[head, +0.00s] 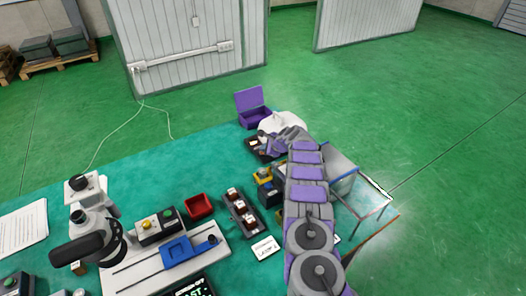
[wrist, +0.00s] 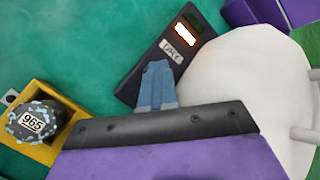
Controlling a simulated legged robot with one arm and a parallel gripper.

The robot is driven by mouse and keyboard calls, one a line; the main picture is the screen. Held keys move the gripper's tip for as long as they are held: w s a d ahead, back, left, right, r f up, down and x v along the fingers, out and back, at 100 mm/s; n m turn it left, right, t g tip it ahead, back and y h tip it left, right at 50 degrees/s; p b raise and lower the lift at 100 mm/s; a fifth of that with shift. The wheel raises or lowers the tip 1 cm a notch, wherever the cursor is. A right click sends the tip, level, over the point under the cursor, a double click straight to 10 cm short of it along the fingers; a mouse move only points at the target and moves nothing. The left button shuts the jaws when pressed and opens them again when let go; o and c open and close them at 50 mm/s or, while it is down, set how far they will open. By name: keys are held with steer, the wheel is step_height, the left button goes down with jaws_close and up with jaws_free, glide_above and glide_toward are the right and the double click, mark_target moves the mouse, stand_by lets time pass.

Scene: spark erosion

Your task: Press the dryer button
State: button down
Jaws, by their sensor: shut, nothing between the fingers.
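In the wrist view a dark panel (wrist: 148,62) carries a pale handwritten label (wrist: 173,50) that seems to read "DRY". A lit strip of white, orange and green (wrist: 186,33) sits at its far end. I cannot tell which part is the button. My gripper (wrist: 158,66) is shut and empty, its blue-grey fingertips over the panel just below the label. Contact cannot be told. A large white rounded body (wrist: 235,75), perhaps the dryer, stands right of the panel. In the head view my arm partly hides the panel (head: 256,146) and the white body (head: 285,119).
A yellow holder (wrist: 48,150) with a speckled round piece marked 965 (wrist: 32,122) is left of my gripper. An open purple box (head: 254,116) stands behind the panel. A dark rack (head: 240,211), red tray (head: 198,206) and microscope (head: 90,238) occupy the green table.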

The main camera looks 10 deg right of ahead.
steer(key=shift+w+a+r, duration=0.15)
steer(key=shift+w+r, duration=0.2)
steer(key=shift+r, duration=0.05)
steer(key=shift+r+p, duration=1.4)
steer(key=shift+r, duration=1.25)
